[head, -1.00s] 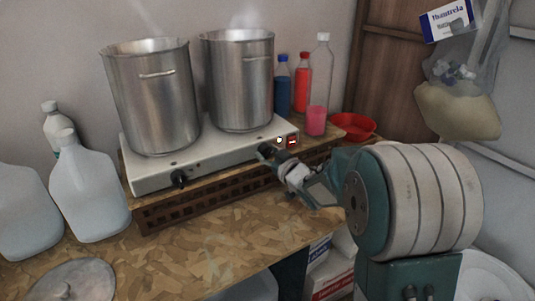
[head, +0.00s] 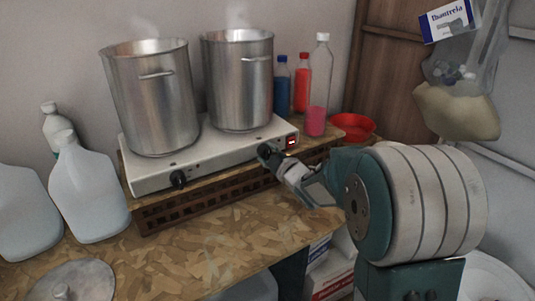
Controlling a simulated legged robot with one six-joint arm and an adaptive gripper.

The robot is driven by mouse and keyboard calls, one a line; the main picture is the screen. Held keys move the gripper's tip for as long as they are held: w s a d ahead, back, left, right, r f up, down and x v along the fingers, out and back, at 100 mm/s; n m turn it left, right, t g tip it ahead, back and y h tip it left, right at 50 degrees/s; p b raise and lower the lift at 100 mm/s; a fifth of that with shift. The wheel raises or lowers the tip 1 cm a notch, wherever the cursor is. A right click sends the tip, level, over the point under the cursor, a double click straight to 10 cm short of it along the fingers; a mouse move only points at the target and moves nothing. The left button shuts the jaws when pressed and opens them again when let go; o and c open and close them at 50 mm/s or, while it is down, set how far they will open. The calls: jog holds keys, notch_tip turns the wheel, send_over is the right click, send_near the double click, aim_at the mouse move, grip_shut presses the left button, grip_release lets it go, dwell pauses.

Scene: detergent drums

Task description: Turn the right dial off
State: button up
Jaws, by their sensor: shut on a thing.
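A white two-burner hotplate (head: 225,148) stands on a wooden lattice stand on the bench. Its left black dial (head: 179,179) is on the front face and is free. The right black dial (head: 264,151) is at the front right, partly hidden by my gripper (head: 272,157). My gripper is shut on the right dial, reaching in from the right. The fingertips are small and dark, and the dial's exact angle cannot be made out. A red lit switch (head: 292,141) is on the front face to the right of the right dial.
Two steaming metal pots (head: 152,100) and (head: 239,85) stand on the hotplate. Bottles (head: 318,90) and a red bowl (head: 354,126) are behind at right. White jugs (head: 85,190) stand at left.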

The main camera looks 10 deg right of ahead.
dwell(0.6)
jog(key=o, duration=1.1)
jog(key=shift+a, duration=0.15)
jog(key=shift+o, duration=0.2)
jog(key=v, duration=1.1)
jog(key=shift+s, duration=0.4)
jog(key=shift+f, duration=0.1)
jog(key=shift+d, duration=0.25)
